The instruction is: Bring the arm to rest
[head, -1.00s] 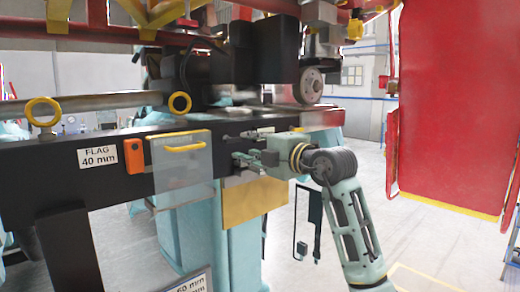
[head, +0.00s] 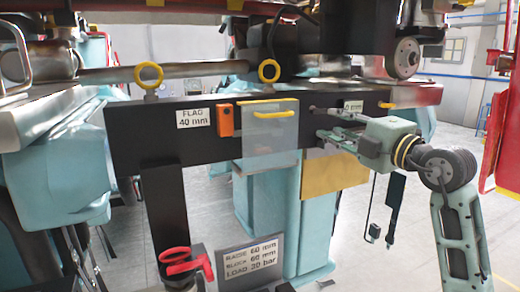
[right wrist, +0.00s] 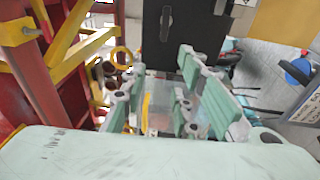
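My right gripper (head: 317,121) is in front of the black beam (head: 150,150), just right of a clear panel (head: 270,135) with a yellow handle. Its two fingers are spread apart and I see nothing held between them. In the right wrist view the pale green fingers of the gripper (right wrist: 162,78) also stand apart, with the clear panel behind the gap. I cannot tell whether the fingertips touch the beam. My right arm comes in from the lower right. My left gripper is not in view.
An orange box (head: 225,121) and a "FLAG 40 mm" label (head: 195,117) are on the beam. A yellow plate (head: 334,174) hangs below the gripper. A red clamp-like part (head: 185,266) and a label board (head: 252,264) are low in front. Open floor (head: 420,240) shows at right.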

